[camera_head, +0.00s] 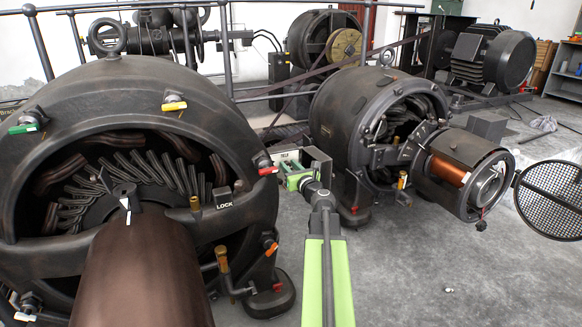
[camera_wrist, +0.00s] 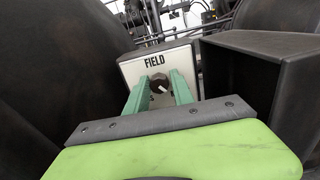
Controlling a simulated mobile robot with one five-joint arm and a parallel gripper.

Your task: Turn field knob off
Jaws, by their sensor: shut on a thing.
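The field box (camera_wrist: 142,65) is a pale box with a dark FIELD label in the wrist view. Its dark round field knob (camera_wrist: 160,87) carries a white pointer mark that looks tilted. In the wrist view my gripper (camera_wrist: 159,82) has its green fingers on either side of the knob, shut on it. Parts of the knob's rim and any marks beside it are hidden by the fingers. In the head view my gripper (camera_head: 297,180) is at the small field box (camera_head: 286,157) between the two dynamos; the knob cannot be made out there.
A large dynamo (camera_head: 60,90) with a LOCK label and coloured levers stands close on the left. A smaller dynamo (camera_head: 345,110) with a copper commutator (camera_head: 450,170) stands to the right. A dark open-sided box (camera_wrist: 255,90) sits right beside the field box.

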